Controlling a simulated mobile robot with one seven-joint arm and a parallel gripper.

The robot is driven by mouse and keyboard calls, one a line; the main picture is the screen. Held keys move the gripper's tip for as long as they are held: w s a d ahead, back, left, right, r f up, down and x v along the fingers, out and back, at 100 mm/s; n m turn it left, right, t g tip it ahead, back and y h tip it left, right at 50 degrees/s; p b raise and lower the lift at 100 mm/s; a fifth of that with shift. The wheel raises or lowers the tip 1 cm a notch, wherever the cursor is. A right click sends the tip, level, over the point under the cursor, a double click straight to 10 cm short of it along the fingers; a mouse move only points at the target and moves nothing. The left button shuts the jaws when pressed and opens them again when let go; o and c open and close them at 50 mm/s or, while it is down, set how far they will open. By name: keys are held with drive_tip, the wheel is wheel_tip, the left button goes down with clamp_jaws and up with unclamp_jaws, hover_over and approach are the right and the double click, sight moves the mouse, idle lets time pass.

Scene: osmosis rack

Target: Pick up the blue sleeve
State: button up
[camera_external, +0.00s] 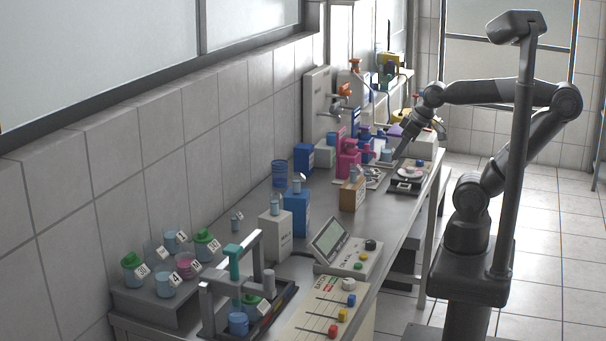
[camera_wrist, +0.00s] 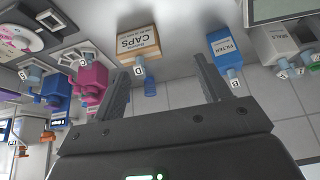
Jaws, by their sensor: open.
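The likely blue sleeve is a translucent blue upright cylinder (camera_external: 279,173) on the bench beside the tiled wall. In the wrist view a small blue cylinder (camera_wrist: 151,88), seemingly the same thing, shows between my fingers, beyond the tips. My gripper (camera_external: 397,160) is above the far part of the bench, well apart from the sleeve, and its fingertips are small in the external view. In the wrist view my gripper (camera_wrist: 162,65) has its two fingers spread wide with nothing held between them.
A brown CAPS box (camera_wrist: 138,40), a blue FILTER box (camera_wrist: 226,46) and a white box (camera_wrist: 275,45) stand near the sleeve. Pink dispensers (camera_external: 347,160) and a balance (camera_external: 408,180) are near my gripper. A rack frame (camera_external: 205,300) and cups occupy the near end. Some bare bench (camera_external: 318,190) shows.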

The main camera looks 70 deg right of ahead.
drive_tip(key=shift+o, duration=0.5)
drive_tip(key=w+d+r+n+g+h, duration=0.1)
drive_tip(key=w+d+r+n, duration=0.1)
drive_tip(key=w+d+n, duration=0.3)
drive_tip(key=w+d+r+n+h, duration=0.1)
drive_tip(key=w+r+n, duration=0.15)
drive_tip(key=w, duration=0.45)
drive_tip(key=n+g+h, duration=0.2)
drive_tip(key=n, duration=1.5)
approach(333, 134)
drive_tip(key=x, duration=0.6)
drive_tip(key=shift+w+a, duration=0.15)
drive_tip(key=x, duration=0.5)
drive_tip(key=shift+c, duration=0.3)
